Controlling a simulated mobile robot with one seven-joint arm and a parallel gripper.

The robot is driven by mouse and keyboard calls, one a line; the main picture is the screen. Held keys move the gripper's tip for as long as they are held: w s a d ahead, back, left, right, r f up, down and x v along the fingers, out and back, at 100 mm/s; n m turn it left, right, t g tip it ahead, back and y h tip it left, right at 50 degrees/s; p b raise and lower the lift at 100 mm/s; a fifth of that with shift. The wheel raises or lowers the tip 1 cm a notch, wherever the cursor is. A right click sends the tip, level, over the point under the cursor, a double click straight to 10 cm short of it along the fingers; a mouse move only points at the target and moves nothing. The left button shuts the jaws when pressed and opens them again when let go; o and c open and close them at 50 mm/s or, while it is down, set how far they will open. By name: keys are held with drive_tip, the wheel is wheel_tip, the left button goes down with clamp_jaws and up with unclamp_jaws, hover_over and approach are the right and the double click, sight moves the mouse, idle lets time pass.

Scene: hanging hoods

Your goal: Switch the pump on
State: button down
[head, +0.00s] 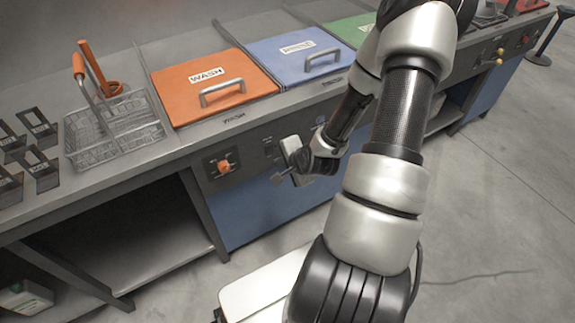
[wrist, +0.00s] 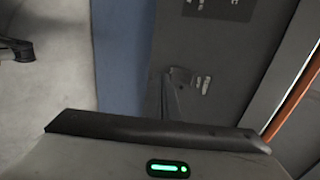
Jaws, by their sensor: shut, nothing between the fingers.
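My gripper (head: 279,177) is at the grey front panel (head: 250,152) below the orange WASH lid, right of an orange knob (head: 224,166). Its fingers are shut and empty. In the wrist view the fingers (wrist: 174,82) show as a dark narrow shape against the grey panel, beside a small pale fitting (wrist: 205,85) that may be the pump switch. I cannot tell whether they touch it, or which way it is set. No pump label is readable. In the head view my wrist hides part of the panel.
Orange (head: 205,75) and blue (head: 298,47) lids are closed on the counter. A wire basket (head: 112,130) with orange handles stands left. A blue cabinet front (head: 250,208) lies below the panel. An open shelf (head: 140,240) is lower left.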

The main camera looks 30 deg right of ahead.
sight(270, 152)
drive_tip(key=shift+w+f, duration=0.1)
drive_tip(key=shift+w, duration=1.75)
drive_tip(key=shift+w+f, duration=0.1)
drive_tip(key=shift+w, duration=0.05)
drive_tip(key=shift+r, duration=0.2)
drive_tip(key=shift+r+p, duration=0.45)
drive_tip(key=shift+r, duration=0.3)
drive_tip(key=shift+f, duration=0.1)
